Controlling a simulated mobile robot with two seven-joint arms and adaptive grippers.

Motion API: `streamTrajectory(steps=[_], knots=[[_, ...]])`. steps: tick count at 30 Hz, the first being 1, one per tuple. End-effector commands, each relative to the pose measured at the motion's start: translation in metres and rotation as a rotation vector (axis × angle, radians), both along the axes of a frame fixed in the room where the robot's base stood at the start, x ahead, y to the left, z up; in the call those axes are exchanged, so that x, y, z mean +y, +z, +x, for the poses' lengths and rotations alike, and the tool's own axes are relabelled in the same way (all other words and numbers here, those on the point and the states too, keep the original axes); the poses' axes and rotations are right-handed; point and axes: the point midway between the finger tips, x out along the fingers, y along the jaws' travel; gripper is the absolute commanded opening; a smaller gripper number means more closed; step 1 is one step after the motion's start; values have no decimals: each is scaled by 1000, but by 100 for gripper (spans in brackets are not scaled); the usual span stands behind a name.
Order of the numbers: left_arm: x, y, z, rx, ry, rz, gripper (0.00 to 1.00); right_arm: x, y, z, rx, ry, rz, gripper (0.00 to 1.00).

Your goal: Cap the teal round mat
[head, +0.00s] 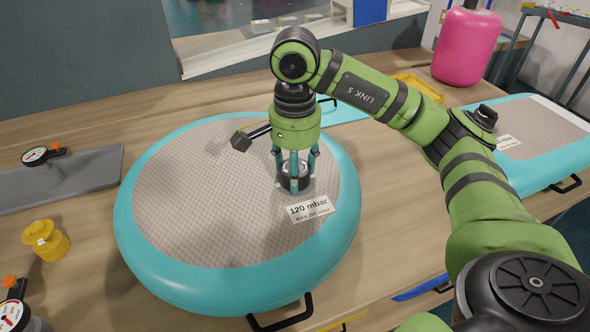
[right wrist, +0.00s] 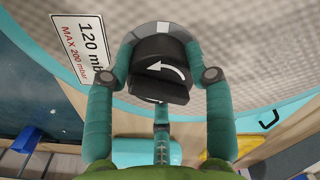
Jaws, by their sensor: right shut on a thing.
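The teal round mat (head: 160,265) lies flat on the wooden table, with a grey textured top and a "120 mbar, MAX 200 mbar" label (head: 310,209). My right gripper (head: 296,182) points down at the valve area near the label. Its teal fingers are shut on a black cap (right wrist: 160,72) that bears a white curved arrow. A dark ring with a pale mark (right wrist: 161,32) shows around the cap on the mat. I cannot tell whether the cap is fully seated or turned tight. My left gripper is not in view.
A yellow fitting (head: 45,240) and a gauge (head: 15,314) stand at the left. Another gauge (head: 36,155) lies on a flat grey piece (head: 70,180). At the right are a teal rectangular mat (head: 545,140), a yellow tray (head: 420,87) and a pink cylinder (head: 467,45).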

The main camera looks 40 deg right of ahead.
Motion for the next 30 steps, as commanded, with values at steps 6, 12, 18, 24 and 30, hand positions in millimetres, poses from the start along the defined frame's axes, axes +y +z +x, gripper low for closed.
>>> streamTrajectory(steps=[6,12,18,24,30], knots=[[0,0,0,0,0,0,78,0,1,0,0,-2,0,81],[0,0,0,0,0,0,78,0,0,0,0,-3,0,81],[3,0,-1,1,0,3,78,0,2,0,-1,-4,-1,81],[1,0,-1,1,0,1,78,-1,21,1,-6,-6,-1,81],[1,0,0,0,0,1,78,-1,53,1,-7,-7,-1,81]])
